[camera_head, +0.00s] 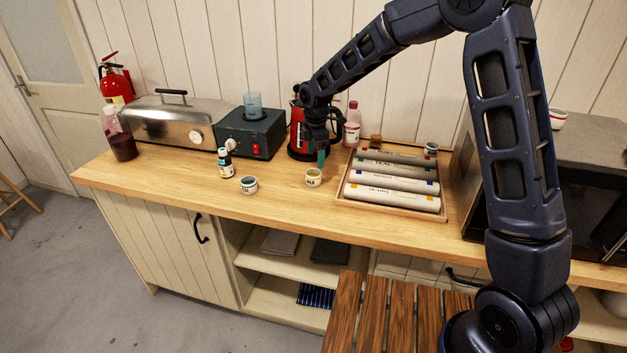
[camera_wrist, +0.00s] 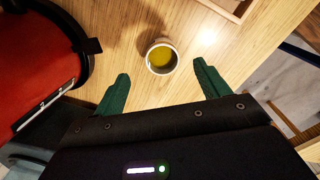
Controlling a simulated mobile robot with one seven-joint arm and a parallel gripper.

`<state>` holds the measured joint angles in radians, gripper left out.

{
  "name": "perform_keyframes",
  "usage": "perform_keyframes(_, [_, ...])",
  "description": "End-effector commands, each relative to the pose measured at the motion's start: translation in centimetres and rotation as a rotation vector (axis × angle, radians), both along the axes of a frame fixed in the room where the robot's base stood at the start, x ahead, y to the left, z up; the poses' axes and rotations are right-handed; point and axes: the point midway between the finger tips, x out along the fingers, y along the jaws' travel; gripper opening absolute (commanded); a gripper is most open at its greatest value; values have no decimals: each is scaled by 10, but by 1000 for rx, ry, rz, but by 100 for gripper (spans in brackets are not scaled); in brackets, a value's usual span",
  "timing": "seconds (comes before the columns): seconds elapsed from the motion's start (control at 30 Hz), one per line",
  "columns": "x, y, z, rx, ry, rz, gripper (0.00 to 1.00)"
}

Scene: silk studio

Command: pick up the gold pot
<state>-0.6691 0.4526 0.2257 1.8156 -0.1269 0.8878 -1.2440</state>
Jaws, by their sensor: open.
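The gold pot, a small white pot with yellow-gold contents (camera_head: 313,178), stands upright on the wooden counter below my gripper (camera_head: 318,155). In the wrist view the pot (camera_wrist: 161,57) sits just beyond the fingertips and roughly midway between them, with gold liquid showing inside its rim. My gripper (camera_wrist: 164,80) is open and empty, its two green fingers spread apart. The pot appears apart from both fingers.
A red kettle (camera_head: 297,135) stands close on the left of my gripper. A similar pot (camera_head: 248,185) and a small bottle (camera_head: 225,163) are further left. A wooden tray (camera_head: 342,196) of rolls lies right. The counter's front edge (camera_head: 270,212) is clear.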

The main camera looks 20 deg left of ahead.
Motion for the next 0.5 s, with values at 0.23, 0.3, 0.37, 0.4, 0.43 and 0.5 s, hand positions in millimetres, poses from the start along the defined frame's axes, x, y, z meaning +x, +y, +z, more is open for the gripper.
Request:
perform_keyframes(0.23, [0, 0, -29, 0, 0, 0, 75])
perform_keyframes(0.3, [-1, 1, -32, 0, 0, 0, 75])
perform_keyframes(0.37, [-2, 1, -36, -1, 1, 0, 75])
perform_keyframes(0.4, [-3, 2, -39, -1, 1, 1, 75])
perform_keyframes(0.43, [-4, 3, -42, -1, 2, 1, 75])
perform_keyframes(0.5, [-6, 5, -51, -1, 2, 2, 75])
